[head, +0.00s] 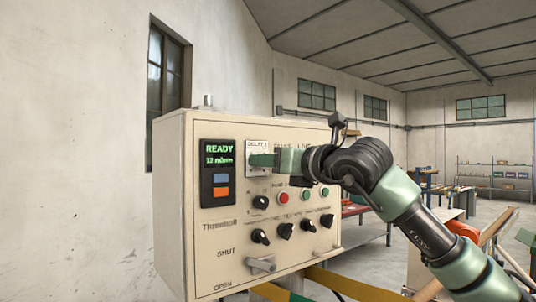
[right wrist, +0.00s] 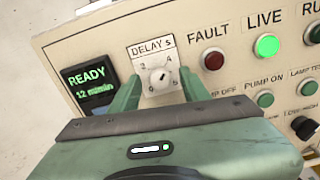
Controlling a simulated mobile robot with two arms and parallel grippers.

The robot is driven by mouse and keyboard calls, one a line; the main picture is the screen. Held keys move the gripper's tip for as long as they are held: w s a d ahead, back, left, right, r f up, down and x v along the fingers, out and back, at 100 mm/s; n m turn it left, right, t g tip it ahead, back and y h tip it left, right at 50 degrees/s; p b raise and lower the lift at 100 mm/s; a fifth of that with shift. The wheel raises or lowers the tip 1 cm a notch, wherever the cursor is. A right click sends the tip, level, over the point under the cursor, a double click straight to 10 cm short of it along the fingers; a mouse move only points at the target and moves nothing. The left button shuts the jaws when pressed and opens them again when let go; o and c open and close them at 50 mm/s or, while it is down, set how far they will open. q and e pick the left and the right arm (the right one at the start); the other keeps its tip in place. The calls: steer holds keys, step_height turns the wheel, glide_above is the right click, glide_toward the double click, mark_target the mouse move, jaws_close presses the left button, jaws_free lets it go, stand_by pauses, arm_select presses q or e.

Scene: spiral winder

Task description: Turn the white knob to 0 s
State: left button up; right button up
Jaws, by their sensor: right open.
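The white knob (right wrist: 157,78) sits on a small white plate marked "DELAY s" (right wrist: 152,49) on the cream control panel. Scale figures such as 3 and 4 show around it. A small dark mark is on the knob, but its exact setting is too small to read. My right gripper (right wrist: 158,90) is open, with one green finger on each side of the knob; I cannot tell whether they touch it. In the head view my right gripper (head: 262,160) is in front of the plate (head: 257,144) and hides the knob. My left gripper is not in view.
A display (head: 218,154) reading READY is left of the plate. A red FAULT lamp (right wrist: 213,59) and a lit green LIVE lamp (right wrist: 267,46) are to its right. Below are a red button (head: 283,198), green buttons, black knobs (head: 260,236) and a grey handle (head: 261,265).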

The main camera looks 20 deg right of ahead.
steer(key=shift+w+a, duration=0.1)
steer(key=shift+w, duration=0.05)
steer(key=shift+c, duration=0.4)
jaws_close()
